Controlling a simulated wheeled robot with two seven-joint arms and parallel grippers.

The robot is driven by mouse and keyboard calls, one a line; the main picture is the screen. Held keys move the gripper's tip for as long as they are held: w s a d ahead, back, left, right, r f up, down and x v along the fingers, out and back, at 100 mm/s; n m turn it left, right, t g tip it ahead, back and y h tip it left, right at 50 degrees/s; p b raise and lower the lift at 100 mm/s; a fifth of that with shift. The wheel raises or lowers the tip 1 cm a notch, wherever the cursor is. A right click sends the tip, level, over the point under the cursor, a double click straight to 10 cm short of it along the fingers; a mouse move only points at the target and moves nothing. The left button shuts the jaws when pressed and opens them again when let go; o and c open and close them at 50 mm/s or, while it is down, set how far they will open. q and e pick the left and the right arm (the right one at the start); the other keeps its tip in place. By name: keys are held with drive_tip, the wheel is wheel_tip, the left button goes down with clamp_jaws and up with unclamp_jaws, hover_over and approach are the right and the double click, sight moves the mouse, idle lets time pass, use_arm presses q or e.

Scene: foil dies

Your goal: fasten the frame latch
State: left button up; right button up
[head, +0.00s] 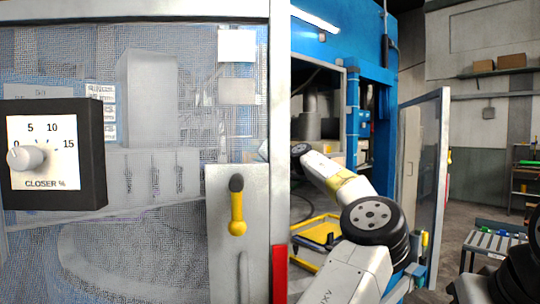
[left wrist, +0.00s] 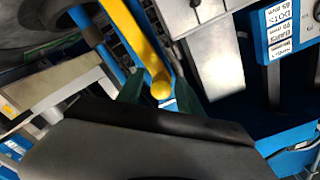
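In the left wrist view a yellow bar (left wrist: 145,45) with a rounded end comes down from the top between the two dark green fingers of my left gripper (left wrist: 160,96). The fingers stand apart, one on each side of the rounded end; I cannot tell whether they touch it. A yellow lever (head: 237,210) with a dark pivot hangs down on the door's grey plate. I cannot tell which part is the frame latch. My right gripper is not in view.
A mesh door (head: 150,230) fills the left, with a dial box (head: 90,150) marked CLOSER % in front. A yellow-edged frame (head: 318,230) lies inside the machine. A clear panel (head: 425,170) stands right of my arm. A small table (head: 492,240) is at the right.

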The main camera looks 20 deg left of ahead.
use_arm(q)
clamp_jaws()
drive_tip(key=shift+f, duration=0.1)
idle(1.1)
